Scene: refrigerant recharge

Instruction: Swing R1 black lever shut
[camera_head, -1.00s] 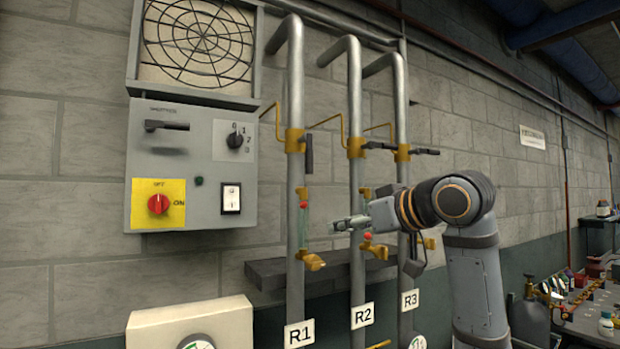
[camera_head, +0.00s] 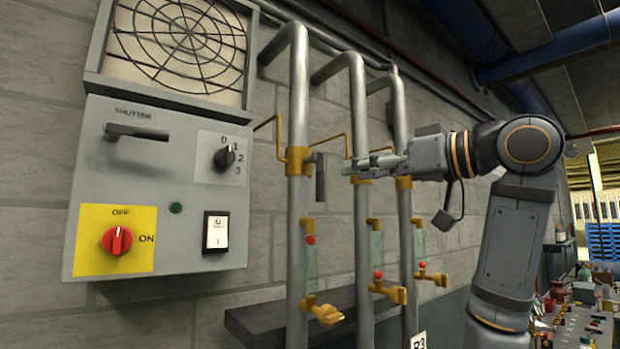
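The R1 black lever (camera_head: 320,178) hangs straight down beside the brass valve (camera_head: 298,160) on the leftmost grey pipe (camera_head: 298,100). My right gripper (camera_head: 349,167) is a short way right of that lever at about its height, pointing left. It appears apart from the lever, though depth is hard to judge. Its fingers overlap the valve on the middle pipe (camera_head: 360,110) and hide it and most of its lever. Whether the fingers are open or shut is unclear. My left gripper is out of view.
A grey control box (camera_head: 160,190) with a red knob (camera_head: 116,240) hangs left of the pipes. Brass taps and sight tubes (camera_head: 310,250) sit below the valves, above a dark shelf (camera_head: 270,322). The third pipe (camera_head: 400,120) stands close behind my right gripper. A cluttered bench (camera_head: 575,320) is lower right.

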